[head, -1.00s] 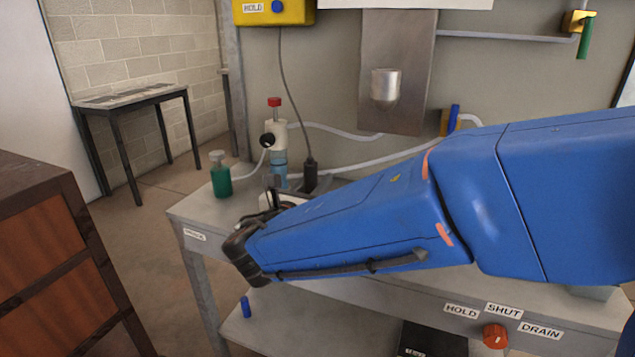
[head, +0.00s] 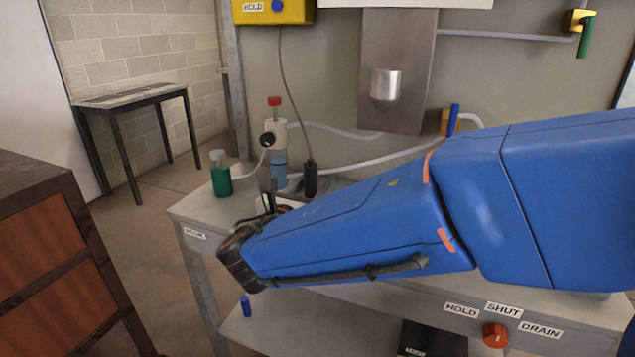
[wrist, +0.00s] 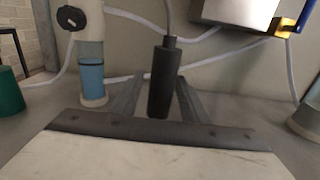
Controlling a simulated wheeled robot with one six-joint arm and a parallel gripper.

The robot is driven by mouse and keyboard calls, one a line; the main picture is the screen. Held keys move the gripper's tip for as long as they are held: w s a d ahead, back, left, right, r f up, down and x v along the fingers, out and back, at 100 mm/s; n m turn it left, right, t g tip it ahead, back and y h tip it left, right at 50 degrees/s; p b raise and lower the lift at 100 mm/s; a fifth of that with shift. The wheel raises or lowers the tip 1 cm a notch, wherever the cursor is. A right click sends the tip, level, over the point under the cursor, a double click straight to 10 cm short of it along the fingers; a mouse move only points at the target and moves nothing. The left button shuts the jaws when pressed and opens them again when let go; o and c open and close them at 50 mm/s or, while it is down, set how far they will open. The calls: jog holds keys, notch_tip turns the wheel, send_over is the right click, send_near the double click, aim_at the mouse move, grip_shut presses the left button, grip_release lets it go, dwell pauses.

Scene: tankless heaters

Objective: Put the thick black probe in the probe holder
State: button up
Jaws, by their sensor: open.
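The thick black probe (head: 310,179) hangs upright on a thin cable from the yellow box, above the bench's left part. It also shows in the middle of the wrist view (wrist: 162,84). My gripper (wrist: 160,80) is open, with one grey finger on each side of the probe in that view. I see gaps on both sides; I cannot tell how deep the probe sits between the fingers. In the head view my arm hides most of the gripper. No part is clearly marked as the probe holder; a silver cup (head: 385,85) is fixed to the metal wall plate.
A white tube stand with blue liquid (head: 280,168) stands close left of the probe. A green bottle (head: 220,174) is farther left. Pale hoses run behind. The yellow box (head: 275,10) is above. A wooden cabinet (head: 60,260) stands at the left.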

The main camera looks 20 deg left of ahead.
jog(key=s, duration=1)
jog(key=shift+s+a, duration=0.35)
